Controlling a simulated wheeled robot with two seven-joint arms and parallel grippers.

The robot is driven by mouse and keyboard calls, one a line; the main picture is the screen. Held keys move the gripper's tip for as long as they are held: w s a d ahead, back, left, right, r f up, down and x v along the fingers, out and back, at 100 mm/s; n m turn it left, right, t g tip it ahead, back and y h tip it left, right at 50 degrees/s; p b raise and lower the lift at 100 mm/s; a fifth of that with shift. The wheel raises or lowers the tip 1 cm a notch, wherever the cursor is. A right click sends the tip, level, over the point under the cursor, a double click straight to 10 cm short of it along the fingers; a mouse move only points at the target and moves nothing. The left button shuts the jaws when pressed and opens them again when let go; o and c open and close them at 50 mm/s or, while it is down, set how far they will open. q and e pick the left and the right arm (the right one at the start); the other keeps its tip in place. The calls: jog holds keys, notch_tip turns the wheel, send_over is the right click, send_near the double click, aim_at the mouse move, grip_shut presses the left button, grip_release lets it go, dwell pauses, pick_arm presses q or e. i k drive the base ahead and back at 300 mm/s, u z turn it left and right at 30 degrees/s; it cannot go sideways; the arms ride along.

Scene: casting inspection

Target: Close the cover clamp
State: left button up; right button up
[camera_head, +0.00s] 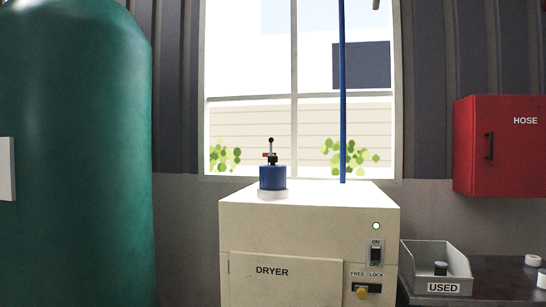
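A small clamp (270,155) with a red part and an upright dark lever ending in a ball knob sits on top of a blue cylinder (272,178). The cylinder stands on a white round base (272,194) on the top of the cream dryer (240,210). The clamp is too small to tell whether it is open or closed. Neither of my grippers shows in the head view.
The dryer's front has a switch (376,254), a green light and a yellow knob (362,293). A large green tank (75,150) stands at left. At right are a red hose cabinet (505,146) and a grey bin (437,262) labelled USED on a dark table (500,282).

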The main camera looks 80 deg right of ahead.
aim_at(271, 140)
jog(key=z, duration=0.9)
jog(key=i, duration=1)
jog(key=z, duration=1)
